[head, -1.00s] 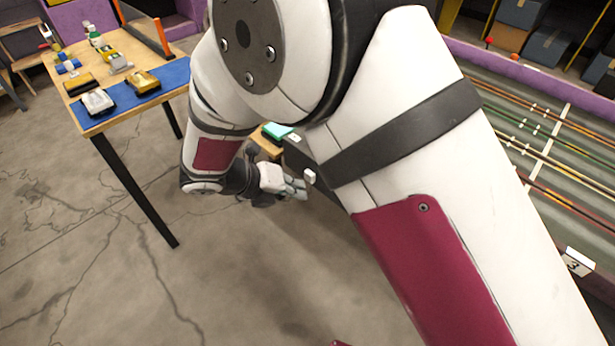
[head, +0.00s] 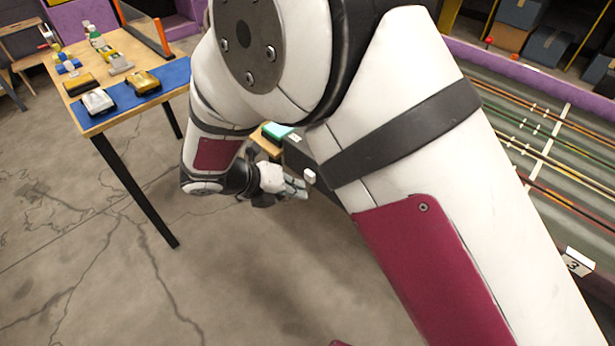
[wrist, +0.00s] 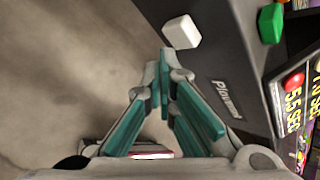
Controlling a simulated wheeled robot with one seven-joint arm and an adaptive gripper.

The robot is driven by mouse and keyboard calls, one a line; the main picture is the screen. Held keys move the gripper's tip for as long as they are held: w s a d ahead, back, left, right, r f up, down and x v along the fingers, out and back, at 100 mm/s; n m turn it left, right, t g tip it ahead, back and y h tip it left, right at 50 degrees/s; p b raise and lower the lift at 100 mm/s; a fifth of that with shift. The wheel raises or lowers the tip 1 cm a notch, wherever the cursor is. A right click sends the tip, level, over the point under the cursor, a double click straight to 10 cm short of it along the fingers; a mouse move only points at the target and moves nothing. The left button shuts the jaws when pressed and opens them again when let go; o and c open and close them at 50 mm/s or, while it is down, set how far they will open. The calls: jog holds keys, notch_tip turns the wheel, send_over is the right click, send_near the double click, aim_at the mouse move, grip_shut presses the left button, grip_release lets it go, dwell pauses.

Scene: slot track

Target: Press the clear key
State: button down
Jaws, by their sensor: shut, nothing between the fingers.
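A white block-shaped key (wrist: 182,32) sticks out from the side of a dark panel (wrist: 228,62) in the wrist view. It also shows in the head view (head: 310,175) at the panel's edge. I see no readable label on it, so I cannot tell whether it is the clear key. My gripper (wrist: 164,62), with teal finger pads, is shut and empty. Its tips lie just below the white key in the wrist view; I cannot tell whether they touch it. In the head view my gripper (head: 304,189) is just below and left of the key.
A green key (wrist: 271,23) and a red round button (wrist: 293,82) sit on the panel beside yellow lettering. Bare floor (head: 240,270) lies below my gripper. A wooden table (head: 130,48) with toy cars stands left. A slot track (head: 550,140) lies right.

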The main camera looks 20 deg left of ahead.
jog(key=shift+w+d, duration=0.1)
jog(key=shift+w, duration=0.05)
jog(key=shift+w, duration=0.2)
jog(key=shift+w+d, duration=0.3)
jog(key=shift+w, duration=0.2)
dwell(0.8)
jog(key=shift+s, duration=0.1)
jog(key=shift+s+a+p, duration=0.35)
jog(key=shift+s+p, duration=0.1)
jog(key=shift+s, duration=0.3)
jog(key=shift+s, duration=0.15)
jog(key=s, duration=0.1)
jog(key=s+a, duration=0.1)
jog(key=s, duration=0.1)
jog(key=s+a+p, duration=0.1)
jog(key=shift+s, duration=0.2)
jog(key=shift+r, duration=0.1)
dwell(0.8)
